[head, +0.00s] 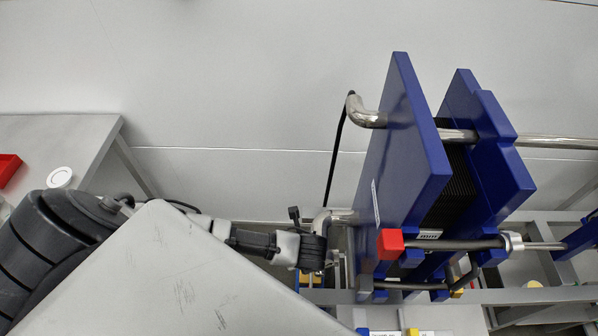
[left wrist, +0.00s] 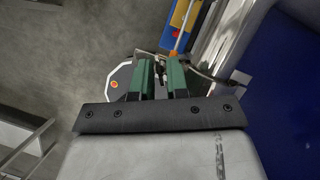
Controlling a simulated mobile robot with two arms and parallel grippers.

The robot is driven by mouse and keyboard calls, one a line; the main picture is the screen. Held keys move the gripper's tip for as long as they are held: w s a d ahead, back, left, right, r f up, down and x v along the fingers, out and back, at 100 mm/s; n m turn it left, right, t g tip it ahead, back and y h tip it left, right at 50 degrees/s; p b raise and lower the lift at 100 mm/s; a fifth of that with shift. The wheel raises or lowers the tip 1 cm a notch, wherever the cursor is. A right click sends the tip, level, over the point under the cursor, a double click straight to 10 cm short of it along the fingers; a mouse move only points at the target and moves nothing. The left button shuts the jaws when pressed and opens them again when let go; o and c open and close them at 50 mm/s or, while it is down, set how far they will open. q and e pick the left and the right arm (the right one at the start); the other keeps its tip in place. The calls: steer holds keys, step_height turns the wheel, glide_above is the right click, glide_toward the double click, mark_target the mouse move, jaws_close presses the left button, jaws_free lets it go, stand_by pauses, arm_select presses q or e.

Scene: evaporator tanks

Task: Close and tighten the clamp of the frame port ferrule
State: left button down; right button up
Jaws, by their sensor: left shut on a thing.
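My left gripper (head: 313,252) reaches in from the left to the lower steel pipe elbow (head: 321,222) beside the blue plate frame (head: 400,140). In the left wrist view its two green fingers (left wrist: 161,72) are closed in on a small dark metal part, which looks like part of the clamp (left wrist: 160,70). The fingers cover most of the clamp, so I cannot tell how far it is closed. The steel pipe (left wrist: 212,45) runs just right of the fingers, with the blue frame (left wrist: 285,90) beyond it. The ferrule itself is hidden. My right gripper is not in view.
A red block (head: 390,244) sits on the end of a rod at the frame's front. An upper pipe elbow (head: 366,114) has a black hose hanging down. A grey table (head: 60,135) with a red bin (head: 8,168) stands at the left.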

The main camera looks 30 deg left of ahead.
arm_select(q)
steer(key=shift+m+t+h, duration=0.3)
steer(key=shift+m, duration=0.9)
stand_by(0.5)
steer(key=c, duration=1.3)
jaws_free()
steer(key=shift+s, duration=0.1)
